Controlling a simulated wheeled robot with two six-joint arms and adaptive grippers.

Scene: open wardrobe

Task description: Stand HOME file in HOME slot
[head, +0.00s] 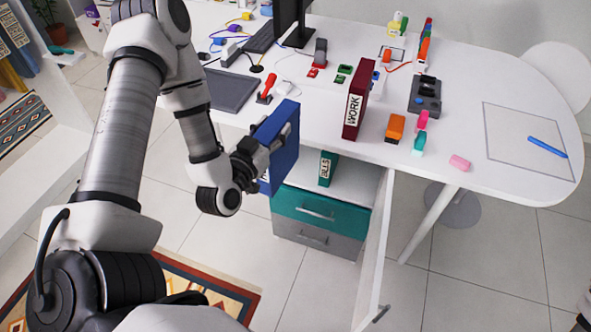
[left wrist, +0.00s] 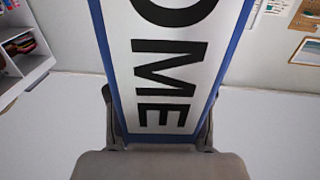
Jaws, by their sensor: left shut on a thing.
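The HOME file is a blue binder (head: 284,143) held upright and slightly tilted in front of the desk's near edge. In the left wrist view its white spine label (left wrist: 165,60) shows the letters "OME". My left gripper (head: 255,160) is shut on it, and the fingers sit on both sides of the spine. Below the desktop an open cabinet shows a shelf (head: 350,182) with a green BILLS file (head: 327,168) standing on it. The HOME slot cannot be made out; the blue file and my arm hide part of the shelf.
A dark red WORK file (head: 356,101) stands on the white desk (head: 460,90). The cabinet door (head: 374,250) stands open to the right of a teal drawer (head: 318,212). Orange and pink items lie near the desk's front edge. A keyboard and monitor are at the back.

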